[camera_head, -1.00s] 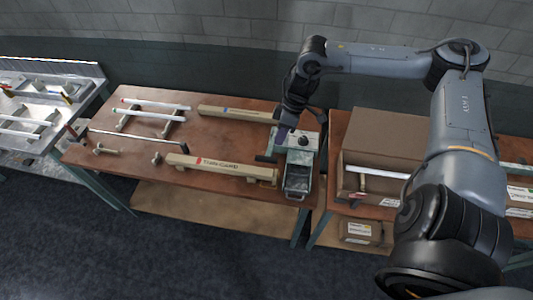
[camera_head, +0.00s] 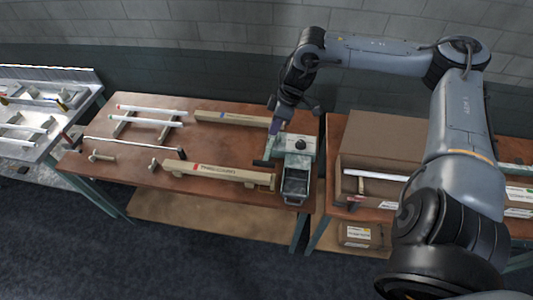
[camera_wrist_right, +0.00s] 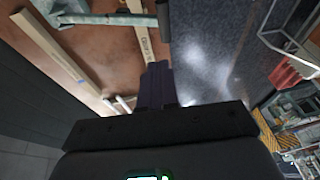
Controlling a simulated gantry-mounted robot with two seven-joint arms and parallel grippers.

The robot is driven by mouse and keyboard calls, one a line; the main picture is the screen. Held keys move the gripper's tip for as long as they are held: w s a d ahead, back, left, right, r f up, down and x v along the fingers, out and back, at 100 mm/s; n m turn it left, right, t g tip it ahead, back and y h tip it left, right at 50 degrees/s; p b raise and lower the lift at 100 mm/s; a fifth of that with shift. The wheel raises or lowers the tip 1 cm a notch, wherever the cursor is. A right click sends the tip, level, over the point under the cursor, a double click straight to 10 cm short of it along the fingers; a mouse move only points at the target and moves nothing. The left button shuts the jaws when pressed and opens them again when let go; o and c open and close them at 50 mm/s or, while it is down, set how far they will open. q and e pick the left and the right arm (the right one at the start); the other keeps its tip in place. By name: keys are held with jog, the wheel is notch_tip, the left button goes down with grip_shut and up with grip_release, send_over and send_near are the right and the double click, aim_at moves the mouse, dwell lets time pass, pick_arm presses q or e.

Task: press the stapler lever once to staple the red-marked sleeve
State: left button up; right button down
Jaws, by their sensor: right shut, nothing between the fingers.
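The stapler (camera_head: 296,166), a grey-green bench machine, stands at the right end of the left table. A black bar, apparently its lever (camera_head: 263,163), sticks out on its left side; a black bar also shows at the top of the right wrist view (camera_wrist_right: 163,20). The cardboard sleeve with a red mark (camera_head: 218,173) lies along the table's front, its right end near the stapler. My right gripper (camera_head: 274,128) is above the table just left of the stapler's back. Its purple fingers (camera_wrist_right: 156,86) are shut and empty, apart from the bar. My left gripper is out of view.
A blue-marked sleeve (camera_head: 232,118) lies at the table's back. White tubes (camera_head: 150,116) rest on supports at the left. A large cardboard box (camera_head: 385,146) stands on the table to the right, across a narrow gap. The table middle is fairly clear.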

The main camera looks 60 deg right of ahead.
jog(key=x, duration=0.3)
jog(key=p+x, duration=0.1)
jog(key=x, duration=0.2)
jog(key=p+x, duration=0.1)
jog(key=x, duration=0.3)
jog(key=shift+s+a+f, duration=0.1)
jog(key=shift+s+a, duration=0.05)
jog(key=shift+s, duration=0.25)
jog(key=shift+a+f, duration=0.25)
jog(key=shift+f, duration=0.7)
jog(key=shift+s, duration=0.1)
